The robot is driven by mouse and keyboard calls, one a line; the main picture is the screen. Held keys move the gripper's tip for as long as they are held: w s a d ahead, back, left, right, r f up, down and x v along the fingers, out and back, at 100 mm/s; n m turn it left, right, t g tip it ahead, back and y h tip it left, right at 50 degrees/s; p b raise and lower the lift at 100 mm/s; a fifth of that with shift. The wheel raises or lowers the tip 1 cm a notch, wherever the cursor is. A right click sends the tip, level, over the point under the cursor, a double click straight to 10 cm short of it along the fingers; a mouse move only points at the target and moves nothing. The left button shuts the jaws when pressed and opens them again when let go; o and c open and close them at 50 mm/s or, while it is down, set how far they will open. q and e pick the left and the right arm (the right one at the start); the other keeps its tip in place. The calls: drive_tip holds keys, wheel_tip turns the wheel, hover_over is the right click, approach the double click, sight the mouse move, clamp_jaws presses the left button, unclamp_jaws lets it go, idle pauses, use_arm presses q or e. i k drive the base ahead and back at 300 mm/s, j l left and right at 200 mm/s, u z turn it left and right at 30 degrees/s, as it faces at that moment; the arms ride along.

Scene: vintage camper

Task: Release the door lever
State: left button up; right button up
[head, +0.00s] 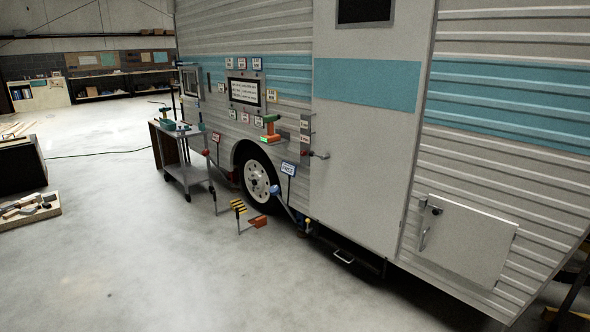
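The camper's door (368,150) is a tall pale panel with a teal band, and it sits flush in the side wall. A small dark and metallic lever (319,155) sticks out at the door's left edge, about mid-height. A red knob (306,153) is just left of it. The lever is small here, so its exact position is hard to tell. Neither of my grippers shows in the head view.
A wheeled cart (188,172) with tools stands left of the wheel (257,180). A blue-knobbed rod (276,190), a yellow-striped piece (238,206) and a step (344,257) are low near the door. A hatch (467,240) is at right. The floor (180,270) in front is clear.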

sight(312, 153)
drive_tip(key=i+j+z, duration=0.1)
drive_tip(key=i, duration=1.6)
